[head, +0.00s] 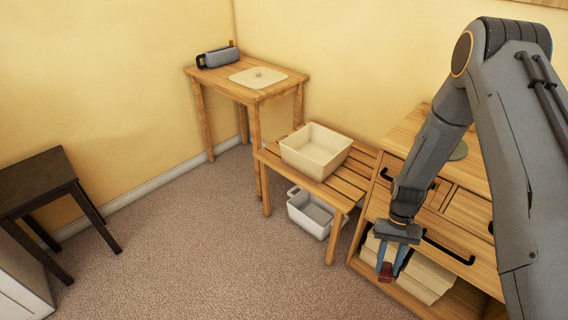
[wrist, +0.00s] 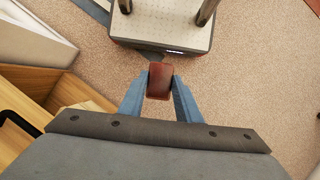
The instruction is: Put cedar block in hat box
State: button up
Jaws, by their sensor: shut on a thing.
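The cedar block (head: 386,272) is a small reddish-brown block. My gripper (head: 390,265) is shut on it, pointing down in front of the wooden cabinet. In the wrist view the block (wrist: 160,80) sits between the two blue fingers of my gripper (wrist: 160,88). The hat box seems to be the cream open-topped box (head: 303,163) on the slatted bench, left of and beyond my gripper. Its top is open and the visible inside looks empty. A matching cream lid with a small knob (head: 256,77) lies flat on the far table.
The slatted wooden bench (head: 355,176) holds the cream box, with a white bin (head: 312,214) beneath. The wooden cabinet (head: 455,235) has black handles and stacked pale items below. A grey cylindrical thing (head: 217,57) lies on the far table (head: 262,93). Carpet at left is clear before a dark table (head: 40,183).

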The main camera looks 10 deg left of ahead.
aim_at(314, 149)
jog(key=u, duration=2)
jog(key=i, duration=2.6)
jog(key=z, duration=2.45)
